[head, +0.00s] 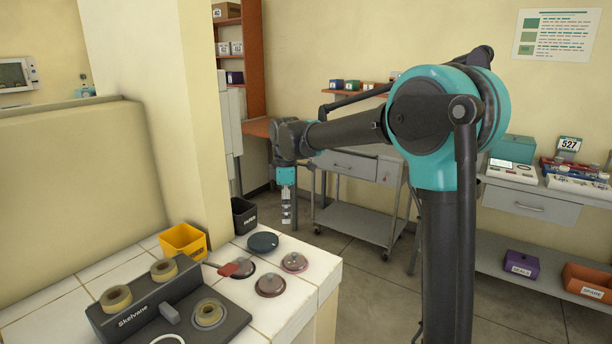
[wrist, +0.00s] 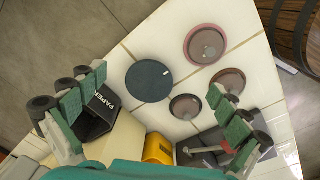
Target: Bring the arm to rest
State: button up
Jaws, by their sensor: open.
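My gripper (head: 288,205) hangs at the end of my arm, pointing down, above and near the back right edge of the white tiled counter (head: 318,275). In the wrist view my gripper (wrist: 155,120) has its two green-padded fingers spread wide apart. Nothing is between them. The dark round disc (head: 263,242) lies on the counter below, and it also shows in the wrist view (wrist: 149,81). My gripper does not touch it.
Several lidded dishes (head: 271,285) lie on the counter beside a dark Skelvane device (head: 170,305). A yellow bin (head: 183,241) and a black bin (head: 244,215) stand at the back. A trolley (head: 360,222) stands behind the arm. The floor between is clear.

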jog(key=s+d+f+m+t, duration=0.1)
jog(key=s+d+f+m, duration=0.35)
jog(key=d, duration=0.45)
jog(key=s+d+f+m+t, duration=0.1)
jog(key=s+d+f+m, duration=0.2)
jog(key=s+d+m, duration=0.35)
jog(key=s+d+f+m+t, duration=0.1)
jog(key=s+d+f+m, duration=0.25)
jog(key=d, duration=0.65)
jog(key=s+d+f+m, duration=0.5)
jog(key=s+f, duration=0.1)
jog(key=s, duration=0.2)
jog(key=shift+s+d+t, duration=0.2)
jog(key=shift+d+t, duration=0.1)
jog(key=shift+d, duration=0.1)
